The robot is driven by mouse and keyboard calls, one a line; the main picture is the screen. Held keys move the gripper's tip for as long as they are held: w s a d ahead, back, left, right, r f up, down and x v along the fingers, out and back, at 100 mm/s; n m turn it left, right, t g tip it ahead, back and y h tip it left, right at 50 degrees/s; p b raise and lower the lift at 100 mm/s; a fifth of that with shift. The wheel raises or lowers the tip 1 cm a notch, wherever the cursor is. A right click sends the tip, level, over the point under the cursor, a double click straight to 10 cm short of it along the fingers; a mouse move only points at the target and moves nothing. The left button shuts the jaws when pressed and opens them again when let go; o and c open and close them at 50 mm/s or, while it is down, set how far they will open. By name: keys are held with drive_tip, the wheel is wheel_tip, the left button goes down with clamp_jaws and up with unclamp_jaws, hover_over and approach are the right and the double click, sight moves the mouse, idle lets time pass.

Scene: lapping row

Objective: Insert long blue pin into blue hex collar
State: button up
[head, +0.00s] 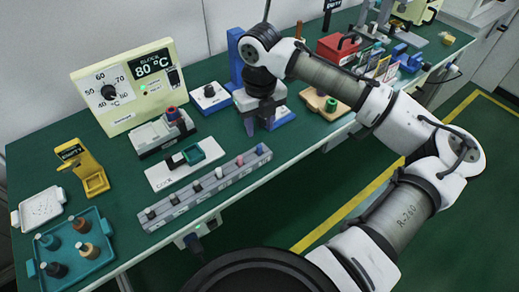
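My gripper (262,120) points down over the back middle of the green bench, in front of a tall blue post (236,58) and beside a low grey-and-blue block (284,118). Its fingertips are small and dark, so their opening and any held thing cannot be made out. I cannot clearly identify the long blue pin. A small blue-grey peg (260,149) stands at the right end of a grey rail (205,188) holding several pegs. I cannot make out a blue hex collar; it may be hidden by my gripper or too small to tell.
A panel with a dial and an 80 °C display (126,85) stands at the back left. A teal tray (99,261) holds several pieces at the front left. A yellow stand (84,167), a red box (338,47) and a wooden block (322,104) also occupy the bench.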

sight(259, 146)
drive_tip(key=shift+a+f+p, duration=0.1)
drive_tip(key=shift+f+p, duration=0.65)
drive_tip(key=shift+f, duration=3.25)
clamp_jaws()
